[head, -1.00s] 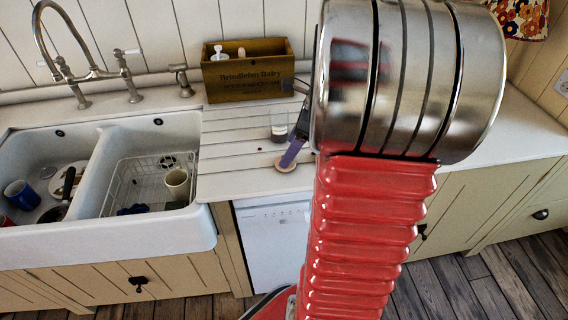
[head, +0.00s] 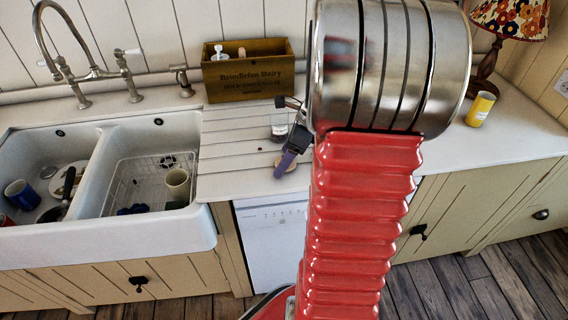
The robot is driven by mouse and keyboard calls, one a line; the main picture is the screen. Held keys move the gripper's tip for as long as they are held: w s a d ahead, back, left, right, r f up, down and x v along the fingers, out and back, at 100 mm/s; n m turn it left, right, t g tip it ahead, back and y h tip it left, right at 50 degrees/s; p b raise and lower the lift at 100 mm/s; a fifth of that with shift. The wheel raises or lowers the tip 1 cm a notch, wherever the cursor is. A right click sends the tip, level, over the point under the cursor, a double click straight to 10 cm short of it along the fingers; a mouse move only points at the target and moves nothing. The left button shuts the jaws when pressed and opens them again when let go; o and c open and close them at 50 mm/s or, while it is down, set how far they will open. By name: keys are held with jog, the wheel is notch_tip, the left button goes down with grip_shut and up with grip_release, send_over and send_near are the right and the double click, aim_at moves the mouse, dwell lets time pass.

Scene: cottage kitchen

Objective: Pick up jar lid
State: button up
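My gripper (head: 286,163), dark with a purple finger, is low over the ribbed drainboard near the counter's front edge, right of the sink. Its other finger is hidden or not distinct, so I cannot tell whether it is open or shut. A small round tan disc, probably the jar lid, showed at the finger's tip earlier; now the gripper covers that spot and I cannot make the disc out clearly. A small clear glass jar (head: 279,122) stands just behind the gripper, partly covered by it.
A wooden box (head: 248,82) stands behind against the wall. A double sink (head: 150,235) with dishes and a wire rack lies left. A yellow cup (head: 481,109) and a lamp (head: 510,20) stand on the right counter. The right counter is otherwise mostly clear.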

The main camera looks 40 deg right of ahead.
jog(key=shift+c, duration=0.4)
jog(key=c, duration=1)
jog(key=shift+c, duration=0.2)
notch_tip(320, 180, up, 10)
dwell(0.5)
jog(key=w+d+r, duration=0.6)
jog(key=w+d, duration=0.1)
jog(key=w, duration=0.3)
jog(key=shift+w+r, duration=0.15)
